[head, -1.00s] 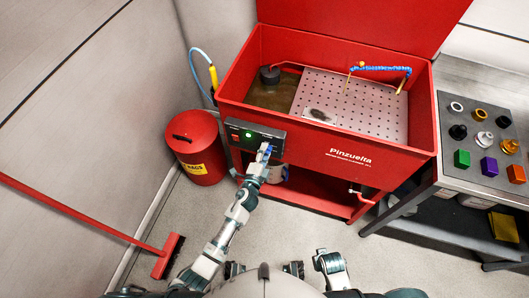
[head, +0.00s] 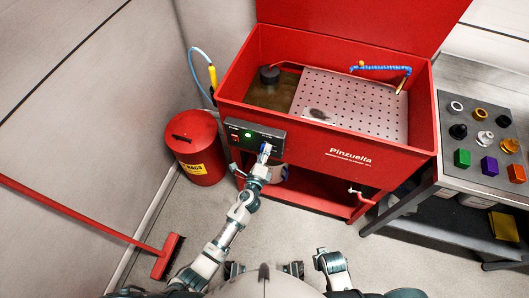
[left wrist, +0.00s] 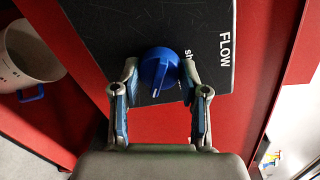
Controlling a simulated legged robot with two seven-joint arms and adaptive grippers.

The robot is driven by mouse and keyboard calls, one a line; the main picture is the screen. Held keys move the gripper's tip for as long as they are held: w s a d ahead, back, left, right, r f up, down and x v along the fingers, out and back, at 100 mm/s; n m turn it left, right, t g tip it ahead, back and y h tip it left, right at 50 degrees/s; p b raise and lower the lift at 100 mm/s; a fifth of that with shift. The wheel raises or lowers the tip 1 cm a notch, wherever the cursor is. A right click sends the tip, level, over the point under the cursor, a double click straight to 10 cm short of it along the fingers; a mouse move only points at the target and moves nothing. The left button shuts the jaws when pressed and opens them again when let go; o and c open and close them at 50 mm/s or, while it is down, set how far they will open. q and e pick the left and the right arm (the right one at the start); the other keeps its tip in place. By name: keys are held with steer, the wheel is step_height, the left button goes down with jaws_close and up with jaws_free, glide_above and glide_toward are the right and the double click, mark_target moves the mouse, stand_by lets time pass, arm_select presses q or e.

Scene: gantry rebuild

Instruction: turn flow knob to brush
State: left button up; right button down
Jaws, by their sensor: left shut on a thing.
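The blue flow knob (left wrist: 158,72) sits on the dark control panel (left wrist: 110,22) of the red parts washer. A pale pointer line on it runs toward the lower part of the knob in the left wrist view. The sideways word "FLOW" shows beside it, and a partly covered label starts with "sh". My left gripper (left wrist: 160,85) is shut on the knob, with one finger on each side. In the head view my left gripper (head: 264,154) is at the right part of the panel and covers most of the knob. My right gripper is not in view.
A green lit button (head: 248,135) and a red switch (head: 234,137) are left of the knob. The washer basin (head: 427,110) holds a perforated plate and a blue segmented hose (head: 375,69). A red bin (head: 196,150) stands left; a table (head: 456,178) with knobs stands right.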

arm_select(q)
steer(key=shift+s+f, duration=0.1)
steer(key=shift+f, duration=0.25)
steer(key=o, duration=1.1)
steer(key=shift+d, duration=0.1)
steer(key=shift+o, duration=0.2)
steer(key=shift+r, duration=0.1)
steer(key=v, duration=1.1)
steer(key=shift+s, duration=0.4)
